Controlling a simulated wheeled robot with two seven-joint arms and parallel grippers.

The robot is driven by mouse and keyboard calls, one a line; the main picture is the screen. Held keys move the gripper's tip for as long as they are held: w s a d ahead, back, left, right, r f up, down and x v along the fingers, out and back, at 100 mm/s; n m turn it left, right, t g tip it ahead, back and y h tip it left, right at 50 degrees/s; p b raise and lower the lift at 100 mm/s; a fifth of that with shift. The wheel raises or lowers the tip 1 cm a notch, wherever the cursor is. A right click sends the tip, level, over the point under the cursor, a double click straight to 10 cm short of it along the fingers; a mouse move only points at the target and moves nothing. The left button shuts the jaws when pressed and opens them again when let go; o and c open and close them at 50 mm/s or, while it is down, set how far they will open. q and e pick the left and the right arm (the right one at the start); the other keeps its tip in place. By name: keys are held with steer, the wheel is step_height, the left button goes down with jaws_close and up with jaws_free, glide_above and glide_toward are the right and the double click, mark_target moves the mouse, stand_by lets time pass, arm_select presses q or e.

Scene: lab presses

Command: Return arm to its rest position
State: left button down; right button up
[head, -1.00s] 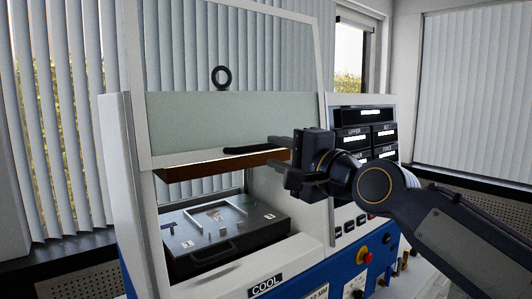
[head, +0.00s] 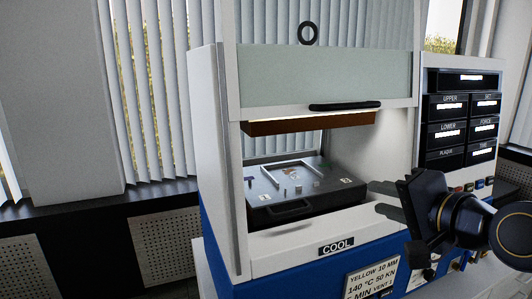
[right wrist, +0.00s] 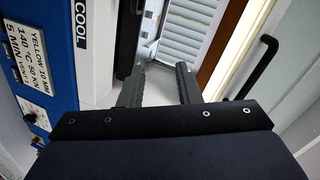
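My right gripper (head: 381,198) is at the lower right of the head view, in front of the press and below its door handle. Its two fingers are apart with nothing between them; they also show in the right wrist view (right wrist: 158,88). The white and blue press (head: 215,150) has its glass door (head: 330,78) raised, with a black handle (head: 345,105) on the lower edge. The gripper is clear of this handle. My left gripper is in neither view.
A dark mould with a grey top (head: 268,180) sits inside the press under a brown upper plate (head: 300,124). A control panel (head: 462,125) with readouts and buttons stands on the right, behind my right arm. Slatted blinds and a dark sill (head: 100,215) lie to the left.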

steer(key=s+f+n+g, duration=0.4)
steer(key=s+f, duration=0.5)
steer(key=f, duration=0.5)
steer(key=s+f+n+g+h, duration=0.1)
steer(key=s+f+n+g, duration=0.3)
steer(key=s+f, duration=0.6)
step_height(320, 180, down, 4)
steer(key=shift+s+a+r+n, duration=0.2)
steer(key=shift+a+n, duration=0.1)
steer(key=shift+a, duration=0.1)
